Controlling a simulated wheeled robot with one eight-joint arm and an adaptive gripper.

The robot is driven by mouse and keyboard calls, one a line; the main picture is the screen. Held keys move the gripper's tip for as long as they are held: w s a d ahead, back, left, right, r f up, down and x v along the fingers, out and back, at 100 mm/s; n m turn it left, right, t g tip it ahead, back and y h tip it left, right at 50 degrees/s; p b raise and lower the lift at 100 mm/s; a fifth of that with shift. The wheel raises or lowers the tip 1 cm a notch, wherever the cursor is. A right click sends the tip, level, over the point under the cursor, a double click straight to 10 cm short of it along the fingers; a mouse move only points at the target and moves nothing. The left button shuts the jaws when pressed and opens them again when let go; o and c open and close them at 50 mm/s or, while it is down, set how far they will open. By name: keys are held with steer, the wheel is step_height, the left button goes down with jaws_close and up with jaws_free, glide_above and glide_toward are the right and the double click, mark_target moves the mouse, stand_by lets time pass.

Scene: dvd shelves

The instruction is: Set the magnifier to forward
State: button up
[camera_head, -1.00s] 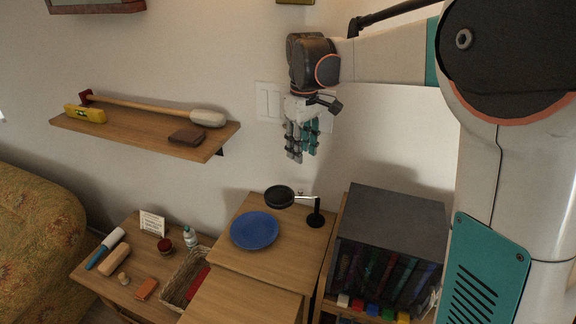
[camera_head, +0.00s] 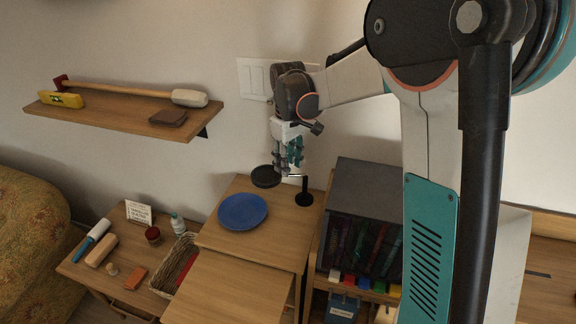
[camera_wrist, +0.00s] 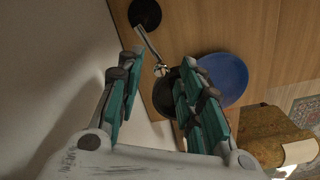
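The magnifier has a black round lens (camera_head: 265,176), a silver arm and a black stand (camera_head: 304,198) on the wooden cabinet top. Its lens points left of the stand in the head view. My gripper (camera_head: 286,168) hangs fingers-down over the magnifier's arm, between lens and stand. In the wrist view my gripper (camera_wrist: 158,66) is open, with its fingers apart. There the silver arm (camera_wrist: 151,45) runs from the stand's base (camera_wrist: 145,13) into the gap between the fingers. The right finger partly hides the lens (camera_wrist: 163,98). I cannot tell whether a finger touches it.
A blue plate (camera_head: 243,211) lies on the cabinet top in front of the lens. A dark DVD box (camera_head: 368,187) stands to the right. A wall shelf (camera_head: 130,117) holds a mallet on the left. The wall is close behind my gripper.

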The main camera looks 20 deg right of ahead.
steer(key=shift+f, duration=0.4)
steer(key=shift+c, duration=0.3)
jaws_close()
steer(key=shift+s+n, duration=0.15)
steer(key=shift+n, duration=0.15)
steer(key=shift+s+d+n+p, duration=0.25)
steer(key=shift+s+n, duration=0.65)
steer(key=shift+n, duration=1.35)
steer(key=shift+s+d+n+p, duration=0.1)
steer(key=shift+s+d+n, duration=0.55)
steer(key=shift+n, duration=1.65)
steer(key=shift+s+d+n+p, duration=0.15)
steer(key=shift+s+n, duration=0.95)
steer(key=shift+n, duration=1.15)
